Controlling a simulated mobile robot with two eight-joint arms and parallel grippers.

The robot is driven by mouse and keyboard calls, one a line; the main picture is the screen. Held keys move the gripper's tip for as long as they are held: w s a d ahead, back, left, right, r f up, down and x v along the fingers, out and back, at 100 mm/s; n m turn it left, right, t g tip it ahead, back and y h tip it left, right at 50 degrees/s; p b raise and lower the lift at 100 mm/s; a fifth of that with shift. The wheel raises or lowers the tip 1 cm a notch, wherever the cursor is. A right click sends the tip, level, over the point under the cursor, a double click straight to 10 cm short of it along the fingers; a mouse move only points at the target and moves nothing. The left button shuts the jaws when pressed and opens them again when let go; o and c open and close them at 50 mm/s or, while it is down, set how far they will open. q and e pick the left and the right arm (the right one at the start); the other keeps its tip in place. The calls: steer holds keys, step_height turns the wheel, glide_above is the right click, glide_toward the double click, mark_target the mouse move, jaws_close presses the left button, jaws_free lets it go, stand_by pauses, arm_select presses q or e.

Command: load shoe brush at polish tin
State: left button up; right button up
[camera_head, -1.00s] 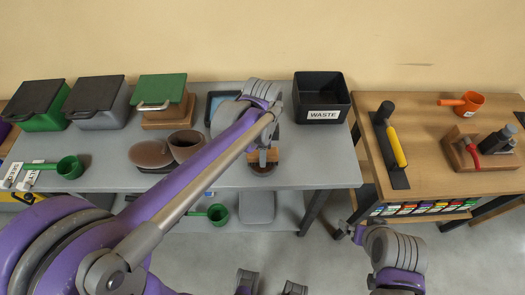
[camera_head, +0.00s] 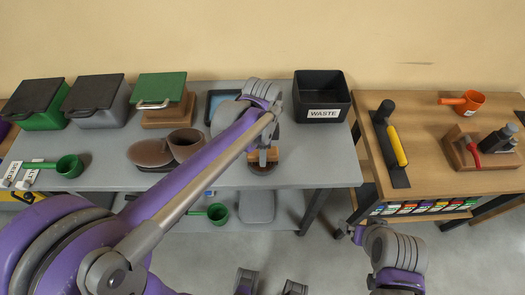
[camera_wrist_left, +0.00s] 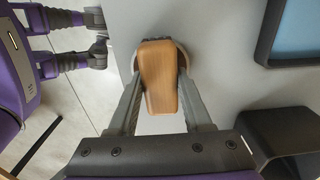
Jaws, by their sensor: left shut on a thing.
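My left gripper (camera_head: 263,155) is shut on the wooden shoe brush (camera_head: 271,154), above the grey table. In the left wrist view the gripper (camera_wrist_left: 158,70) has a finger on each side of the brush's wooden handle (camera_wrist_left: 158,80). The polish tin (camera_head: 262,169) is a round dark shape directly under the brush, mostly hidden by it; I cannot tell whether bristles and tin touch. A brown shoe (camera_head: 150,153) stands to the left on the same table. My right arm is at the lower right; its gripper (camera_head: 346,232) is too small and partly hidden to read.
A black waste bin (camera_head: 322,113) stands right of my left gripper, and a blue-lined tray (camera_head: 219,98) behind it. Lidded boxes (camera_head: 97,105) line the back left. A green scoop (camera_head: 69,167) lies at the left. A wooden table (camera_head: 431,165) with tools stands at the right.

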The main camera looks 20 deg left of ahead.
stand_by(0.4)
arm_select(q)
steer(key=shift+r+p, duration=2)
steer(key=shift+r, duration=1.5)
arm_select(e)
steer(key=r, duration=0.1)
steer(key=w+r, duration=0.1)
steer(key=r, duration=0.1)
steer(key=w+r, duration=0.1)
steer(key=r, duration=0.1)
steer(key=shift+r, duration=0.1)
